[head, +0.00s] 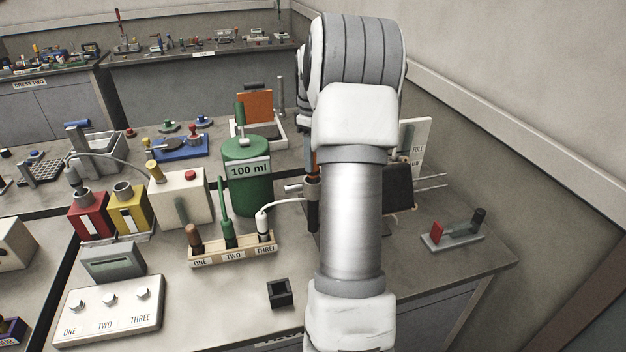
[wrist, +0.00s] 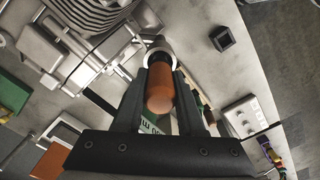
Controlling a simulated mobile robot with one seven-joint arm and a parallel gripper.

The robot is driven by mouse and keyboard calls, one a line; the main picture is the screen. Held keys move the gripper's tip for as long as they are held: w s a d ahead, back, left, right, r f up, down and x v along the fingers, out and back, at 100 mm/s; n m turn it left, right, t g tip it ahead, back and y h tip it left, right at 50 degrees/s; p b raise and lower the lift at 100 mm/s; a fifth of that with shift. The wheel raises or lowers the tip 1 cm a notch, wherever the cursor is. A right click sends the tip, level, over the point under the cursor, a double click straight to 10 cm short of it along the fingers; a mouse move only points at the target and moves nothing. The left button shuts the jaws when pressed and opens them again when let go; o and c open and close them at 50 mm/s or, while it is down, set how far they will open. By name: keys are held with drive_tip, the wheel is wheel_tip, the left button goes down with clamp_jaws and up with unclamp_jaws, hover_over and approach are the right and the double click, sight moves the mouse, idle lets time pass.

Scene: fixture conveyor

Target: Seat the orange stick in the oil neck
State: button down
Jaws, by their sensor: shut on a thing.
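In the wrist view, my gripper (wrist: 160,78) is shut on the orange stick (wrist: 160,98), with a dark finger on each side of it. The stick's rounded end faces the camera. In the head view, my arm covers most of the gripper and the neck.
A green "100 ml" can (head: 248,190) stands left of my arm. In front of it is a rack (head: 235,252) marked ONE, TWO, THREE. A small black square holder (head: 280,292) sits near the front edge. A red-and-grey fixture (head: 453,238) stands at the right, with clear bench around it.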

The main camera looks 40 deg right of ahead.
drive_tip(key=shift+f, duration=0.2)
drive_tip(key=shift+c, duration=2.2)
unclamp_jaws()
wheel_tip(320, 180, up, 18)
drive_tip(key=p, duration=0.1)
drive_tip(key=shift+f, duration=0.25)
